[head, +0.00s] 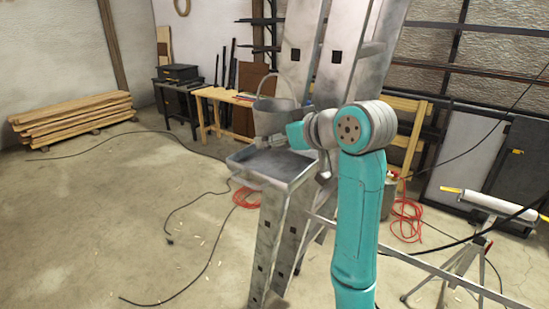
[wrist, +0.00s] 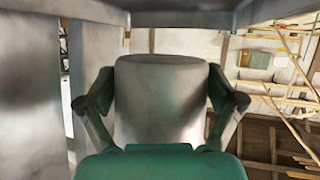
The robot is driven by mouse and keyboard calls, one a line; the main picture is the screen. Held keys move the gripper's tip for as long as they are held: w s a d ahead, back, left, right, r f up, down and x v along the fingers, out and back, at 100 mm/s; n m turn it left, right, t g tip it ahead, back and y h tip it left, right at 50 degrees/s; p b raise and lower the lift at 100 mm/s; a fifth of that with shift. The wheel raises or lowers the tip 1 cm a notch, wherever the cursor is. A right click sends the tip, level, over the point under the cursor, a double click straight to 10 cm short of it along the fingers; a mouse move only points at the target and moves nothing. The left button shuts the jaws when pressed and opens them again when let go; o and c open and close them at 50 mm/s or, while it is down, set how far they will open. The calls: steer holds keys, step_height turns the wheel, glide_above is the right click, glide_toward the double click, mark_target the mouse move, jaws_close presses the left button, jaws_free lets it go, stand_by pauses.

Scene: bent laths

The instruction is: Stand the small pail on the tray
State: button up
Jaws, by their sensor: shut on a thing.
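The small pail (head: 275,120) is grey metal with a raised wire handle. It is upright in the head view, over the back part of the tray. My gripper (head: 270,142) is shut on the pail's side, and its fingers partly hide the pail's lower part. In the wrist view the pail (wrist: 160,100) fills the middle, with a finger on each side. The tray (head: 246,174) is a shallow grey metal box with a low rim, fixed on the upright metal ladder. A gap shows between pail and tray edge (wrist: 180,18) in the wrist view.
The tall metal ladder (head: 268,235) stands under and behind the tray. Red cables (head: 246,197) and black cables lie on the floor. A wooden bench (head: 222,97) and stacked planks (head: 70,115) stand further back. The tray's visible floor looks empty.

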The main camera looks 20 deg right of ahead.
mark_target(279, 166)
steer(key=shift+f, duration=2.7)
steer(key=shift+f, duration=0.1)
steer(key=o, duration=0.9)
steer(key=shift+s, duration=0.1)
steer(key=v, duration=1.2)
